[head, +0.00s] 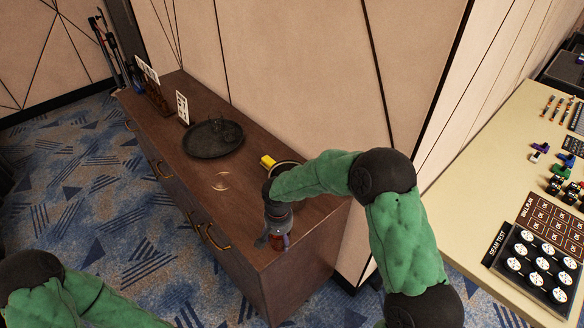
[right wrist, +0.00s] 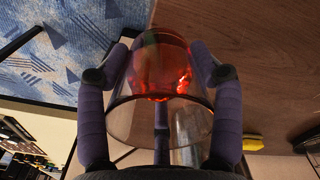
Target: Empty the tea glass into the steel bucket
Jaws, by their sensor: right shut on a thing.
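The tea glass (head: 277,241) is a clear glass with red-brown tea in it, at the near right end of the brown sideboard. My right gripper (head: 278,234) is shut on the glass. In the right wrist view the fingers lie on both sides of the glass (right wrist: 158,105), and the red tea shows at its far end. A thin curved rim (head: 291,163) shows behind my right forearm; I cannot tell whether it is the steel bucket. The bucket is not clearly visible otherwise. My left arm shows at the lower left, with its gripper out of view.
The sideboard (head: 214,182) carries a dark round tray (head: 206,147) with clear glassware, small white signs (head: 182,107) and a yellow block (head: 267,160). A pale table (head: 470,190) with many small items stands at the right. The sideboard's middle is largely clear.

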